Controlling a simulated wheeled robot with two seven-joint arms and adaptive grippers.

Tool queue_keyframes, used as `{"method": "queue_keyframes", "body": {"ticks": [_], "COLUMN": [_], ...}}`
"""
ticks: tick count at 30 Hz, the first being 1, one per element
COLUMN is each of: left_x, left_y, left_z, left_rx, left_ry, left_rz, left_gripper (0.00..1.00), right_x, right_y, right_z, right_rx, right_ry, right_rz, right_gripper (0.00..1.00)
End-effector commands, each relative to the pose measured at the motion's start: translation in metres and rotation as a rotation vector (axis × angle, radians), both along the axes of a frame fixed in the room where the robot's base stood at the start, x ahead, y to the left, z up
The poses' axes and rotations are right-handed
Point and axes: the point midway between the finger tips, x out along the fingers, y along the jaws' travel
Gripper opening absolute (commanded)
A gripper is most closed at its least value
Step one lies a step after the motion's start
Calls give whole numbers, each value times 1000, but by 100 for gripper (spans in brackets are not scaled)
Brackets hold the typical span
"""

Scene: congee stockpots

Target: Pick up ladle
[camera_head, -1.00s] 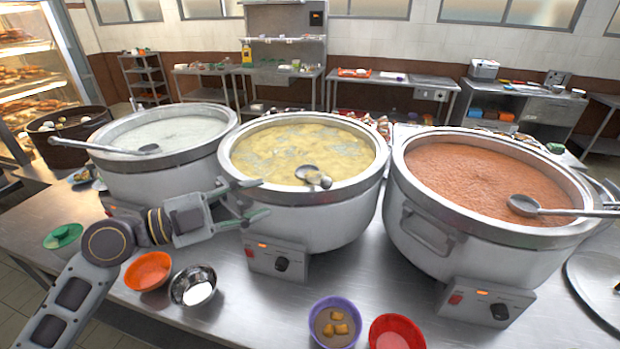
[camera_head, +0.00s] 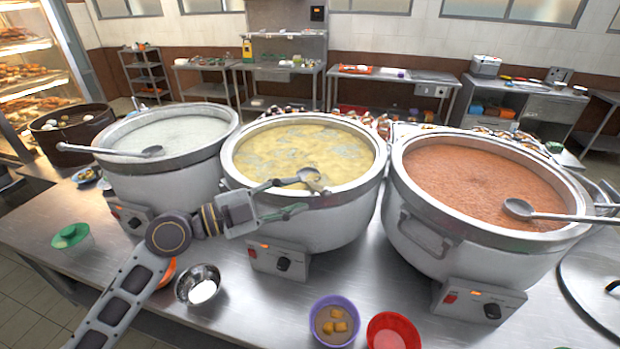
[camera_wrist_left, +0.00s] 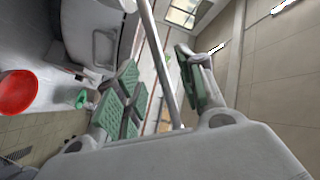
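My left gripper (camera_head: 287,197) is in front of the middle pot (camera_head: 344,205), at its near rim. Its fingers are apart. A grey ladle (camera_head: 308,174) rests at the near side of that pot's yellow congee, close beyond the upper fingertip. In the left wrist view, a thin grey rod (camera_wrist_left: 160,62), which looks like the ladle handle, runs between the green-padded fingers (camera_wrist_left: 160,88) with gaps on both sides. Other ladles lie on the left pot (camera_head: 152,152) and the right pot (camera_head: 519,208). My right gripper is not in view.
The left pot (camera_head: 165,180) and right pot (camera_head: 440,235) flank the middle one closely. A metal bowl (camera_head: 186,285), a purple bowl (camera_head: 316,335), a red bowl (camera_head: 394,322) and a green bowl (camera_head: 75,238) stand on the steel counter (camera_head: 255,320). A lid (camera_head: 595,275) lies at right.

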Motion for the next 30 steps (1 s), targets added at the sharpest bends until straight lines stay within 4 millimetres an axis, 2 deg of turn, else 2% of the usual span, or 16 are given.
{"method": "queue_keyframes", "body": {"ticks": [4,20,30], "left_x": [4,6,15], "left_y": [-9,-13,-29], "left_z": [1,0,1], "left_rx": [-1,0,-1], "left_ry": [0,0,1], "left_rz": [-1,-1,-2], "left_gripper": [39,39,39], "right_x": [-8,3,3], "right_y": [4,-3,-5], "right_z": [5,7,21], "right_rx": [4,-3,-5], "right_ry": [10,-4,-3], "right_rz": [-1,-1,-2], "right_gripper": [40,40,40]}}
